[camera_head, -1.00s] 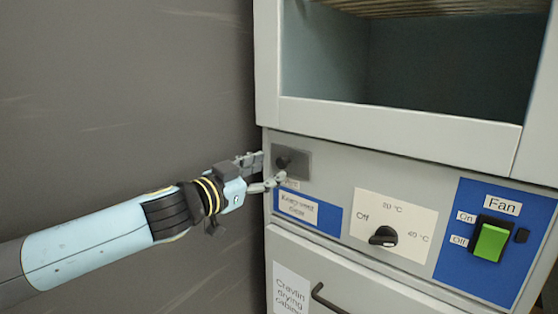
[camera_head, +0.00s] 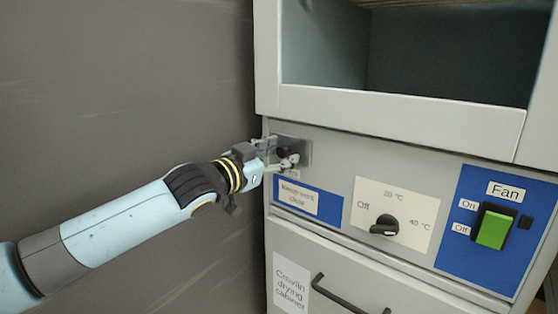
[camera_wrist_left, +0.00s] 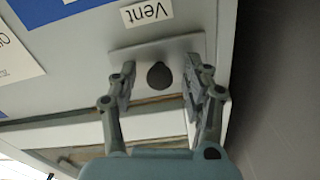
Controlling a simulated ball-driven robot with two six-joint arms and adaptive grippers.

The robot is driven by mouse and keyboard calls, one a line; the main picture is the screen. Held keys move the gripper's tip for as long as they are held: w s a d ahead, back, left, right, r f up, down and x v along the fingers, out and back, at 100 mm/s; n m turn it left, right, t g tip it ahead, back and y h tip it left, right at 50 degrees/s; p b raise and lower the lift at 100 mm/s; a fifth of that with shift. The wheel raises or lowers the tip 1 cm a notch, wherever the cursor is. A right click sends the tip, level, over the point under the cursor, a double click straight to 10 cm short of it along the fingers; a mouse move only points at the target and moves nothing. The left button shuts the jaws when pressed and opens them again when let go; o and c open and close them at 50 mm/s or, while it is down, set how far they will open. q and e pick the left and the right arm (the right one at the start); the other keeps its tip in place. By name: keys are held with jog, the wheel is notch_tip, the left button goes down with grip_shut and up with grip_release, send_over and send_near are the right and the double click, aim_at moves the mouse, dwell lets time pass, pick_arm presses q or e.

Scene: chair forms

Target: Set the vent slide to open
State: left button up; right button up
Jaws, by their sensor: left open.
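The vent slide is a grey metal plate (camera_head: 304,151) with a round black knob (camera_head: 284,152), on the cabinet front below the window at left. In the left wrist view the plate (camera_wrist_left: 190,46) and the black knob (camera_wrist_left: 159,76) show clearly, with the upside-down "Vent" label (camera_wrist_left: 147,13) beside the plate. My left gripper (camera_head: 280,157) is open at the plate. In the left wrist view its fingers (camera_wrist_left: 163,80) stand on either side of the knob, with a gap to each side. In the head view the gripper partly hides the plate and the label. My right gripper is out of view.
To the right are a blue "Keep vent clear" label (camera_head: 335,207), a black temperature dial (camera_head: 385,225) and a green fan switch (camera_head: 492,230). A drawer handle (camera_head: 340,297) juts out below. A dark grey wall (camera_head: 120,80) stands left of the cabinet.

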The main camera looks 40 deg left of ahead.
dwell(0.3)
pick_arm(q)
grip_shut()
jog(key=shift+d, duration=0.1)
